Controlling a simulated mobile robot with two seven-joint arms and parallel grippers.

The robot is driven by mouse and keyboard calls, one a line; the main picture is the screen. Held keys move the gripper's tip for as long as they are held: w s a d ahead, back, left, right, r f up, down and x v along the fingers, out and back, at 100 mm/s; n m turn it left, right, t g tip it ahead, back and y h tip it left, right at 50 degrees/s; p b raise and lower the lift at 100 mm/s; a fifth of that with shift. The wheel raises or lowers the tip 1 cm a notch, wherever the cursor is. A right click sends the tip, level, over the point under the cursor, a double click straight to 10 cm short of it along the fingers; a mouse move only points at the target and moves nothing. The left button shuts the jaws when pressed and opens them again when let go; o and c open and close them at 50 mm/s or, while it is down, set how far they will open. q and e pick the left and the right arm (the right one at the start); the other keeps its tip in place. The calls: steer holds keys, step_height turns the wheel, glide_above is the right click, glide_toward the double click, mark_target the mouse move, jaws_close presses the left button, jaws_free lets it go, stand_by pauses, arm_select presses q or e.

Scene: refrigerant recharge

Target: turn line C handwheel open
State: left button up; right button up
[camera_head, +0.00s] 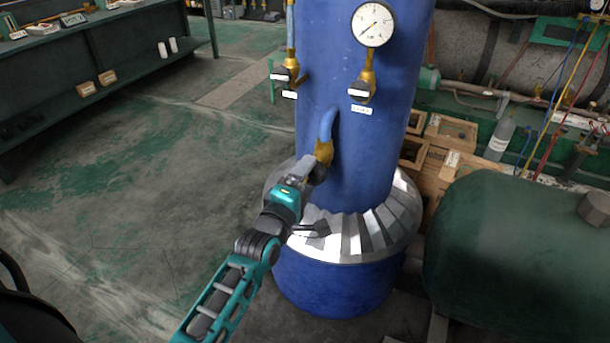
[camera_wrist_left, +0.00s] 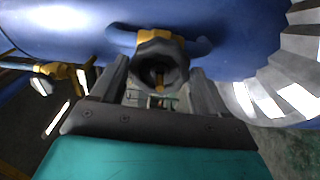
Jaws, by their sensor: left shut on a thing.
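The handwheel (camera_wrist_left: 158,52) is a dark, lobed knob on a brass valve (camera_head: 324,151) with a blue pipe (camera_head: 328,124) on the front of the blue vessel (camera_head: 352,170). My left gripper (camera_head: 314,172) reaches it from the front and mostly hides the wheel in the head view. In the left wrist view the two fingers of my left gripper (camera_wrist_left: 158,88) stand on either side of the handwheel, shut on it. No label of this valve is readable. My right gripper is not in view.
A faceted silver collar (camera_head: 350,238) rings the vessel just below my left gripper. A gauge (camera_head: 373,25) and two labelled brass valves (camera_head: 362,88) sit above. A dark green tank (camera_head: 520,262) and wooden crates (camera_head: 446,135) stand at right. The floor at left is clear.

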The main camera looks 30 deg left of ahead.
arm_select(q)
steer(key=shift+n, duration=0.3)
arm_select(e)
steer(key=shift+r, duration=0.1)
arm_select(q)
steer(key=n, duration=0.3)
steer(key=shift+p, duration=0.35)
steer(key=o, duration=1)
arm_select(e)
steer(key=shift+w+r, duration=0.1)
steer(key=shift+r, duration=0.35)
arm_select(q)
steer(key=shift+o, duration=0.2)
steer(key=s+p, duration=0.2)
steer(key=s, duration=0.5)
steer(key=shift+d+p, duration=0.2)
steer(key=shift+p, duration=0.1)
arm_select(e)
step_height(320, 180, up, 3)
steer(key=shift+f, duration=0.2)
